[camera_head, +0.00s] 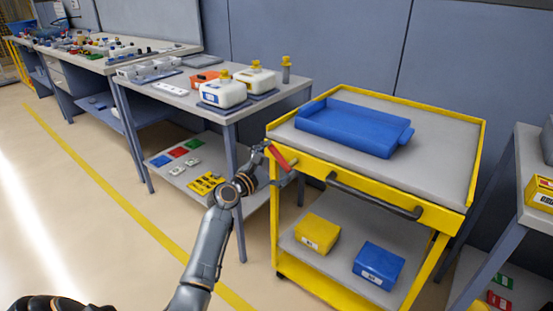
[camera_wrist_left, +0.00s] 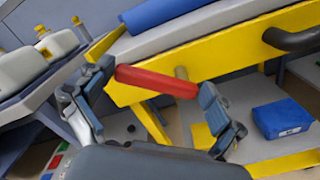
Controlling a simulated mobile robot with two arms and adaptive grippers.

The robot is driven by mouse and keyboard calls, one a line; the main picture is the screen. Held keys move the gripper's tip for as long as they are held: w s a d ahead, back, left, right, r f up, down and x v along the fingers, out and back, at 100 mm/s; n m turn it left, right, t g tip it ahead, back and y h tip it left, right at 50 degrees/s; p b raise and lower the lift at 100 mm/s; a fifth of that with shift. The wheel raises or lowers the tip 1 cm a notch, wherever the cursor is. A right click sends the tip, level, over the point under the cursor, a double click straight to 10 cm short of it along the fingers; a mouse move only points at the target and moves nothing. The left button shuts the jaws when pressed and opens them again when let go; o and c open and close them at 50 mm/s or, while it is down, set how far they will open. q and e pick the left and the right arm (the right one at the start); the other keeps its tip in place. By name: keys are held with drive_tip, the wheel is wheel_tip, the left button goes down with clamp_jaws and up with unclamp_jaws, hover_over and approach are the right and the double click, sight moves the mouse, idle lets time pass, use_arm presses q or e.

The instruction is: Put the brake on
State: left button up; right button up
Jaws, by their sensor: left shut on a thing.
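The yellow cart (camera_head: 455,226) stands right of the middle in the head view, with a grey top and a black push handle (camera_head: 372,196). A red brake lever (camera_head: 279,157) sits at the cart's near left corner, and it also shows in the left wrist view (camera_wrist_left: 157,81), slanting slightly down to the right. My left gripper (camera_head: 276,165) is at this lever. In the left wrist view its two fingers (camera_wrist_left: 158,97) stand at either end of the lever, shut on it. My right gripper is not in view.
A blue tray (camera_head: 352,130) lies on the cart top. A yellow box (camera_head: 317,233) and a blue box (camera_head: 379,265) sit on its lower shelf. A grey table (camera_head: 290,92) with white jugs stands left of the cart. The floor at left is open.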

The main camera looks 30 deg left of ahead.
use_arm(q)
drive_tip(key=shift+d+r+m, duration=0.25)
drive_tip(key=shift+m, duration=0.75)
drive_tip(key=m, duration=0.2)
drive_tip(key=shift+s+d+r+m, duration=0.1)
drive_tip(key=shift+d+m, duration=0.2)
drive_tip(key=shift+d, duration=0.1)
drive_tip(key=shift+d+m, duration=0.3)
drive_tip(key=shift+m, duration=0.55)
drive_tip(key=shift+d+m, duration=0.25)
drive_tip(key=shift+m, duration=0.6)
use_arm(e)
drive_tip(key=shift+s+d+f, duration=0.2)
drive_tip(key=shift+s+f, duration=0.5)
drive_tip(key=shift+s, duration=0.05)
use_arm(q)
drive_tip(key=o, duration=1.3)
drive_tip(key=shift+d, duration=0.1)
drive_tip(key=shift+o, duration=0.2)
drive_tip(key=s+a, duration=0.1)
drive_tip(key=s, duration=1.1)
